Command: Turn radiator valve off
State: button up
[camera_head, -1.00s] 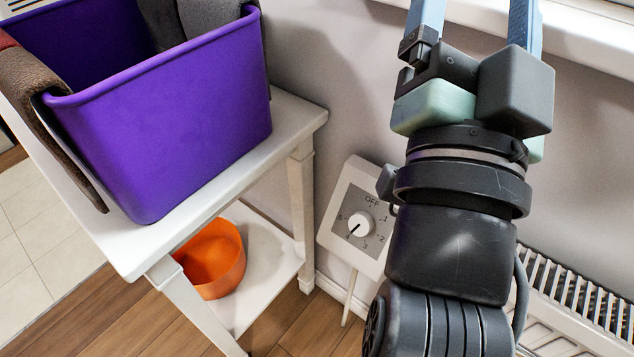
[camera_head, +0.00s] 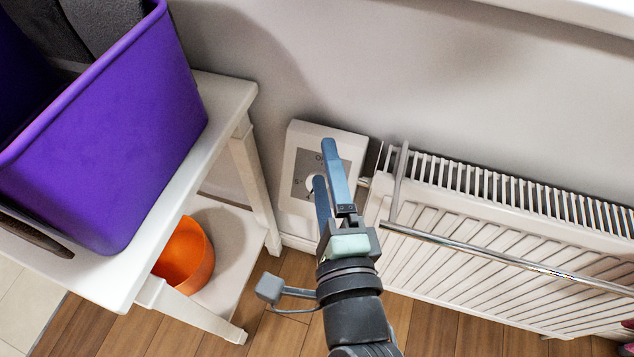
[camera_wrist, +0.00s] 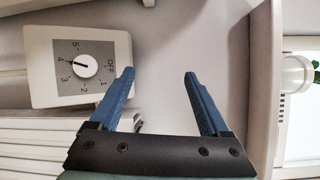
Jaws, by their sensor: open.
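The radiator valve (camera_head: 300,200) is a white box on the wall with a grey dial plate and a round white knob (camera_head: 310,182). In the head view my gripper covers part of the plate and knob. The wrist view shows the whole knob (camera_wrist: 85,66), with OFF and numbers around it; its dark pointer mark is toward 4. My gripper (camera_head: 325,160) has blue fingers, open and empty. In the wrist view the fingers (camera_wrist: 160,78) are to the right of the knob and apart from it.
A white radiator (camera_head: 470,250) with a metal rail (camera_head: 500,258) stands right of the valve. On the left, a white table (camera_head: 245,170) holds a purple bin (camera_head: 110,140); an orange bowl (camera_head: 185,258) sits on its lower shelf. The wall above the radiator is clear.

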jog(key=s+d+f+m+g, duration=0.1)
jog(key=s+f+m+g, duration=0.2)
jog(key=s+f+m, duration=0.5)
jog(key=shift+n, duration=0.7)
jog(key=x, duration=0.4)
jog(key=b+x, duration=0.1)
jog(key=x, duration=0.9)
jog(key=shift+d+f+b, duration=0.15)
jog(key=shift+d+b, duration=0.15)
jog(key=shift+d, duration=0.1)
grip_shut()
jog(key=shift+h+p, duration=0.3)
jog(key=shift+p, duration=0.1)
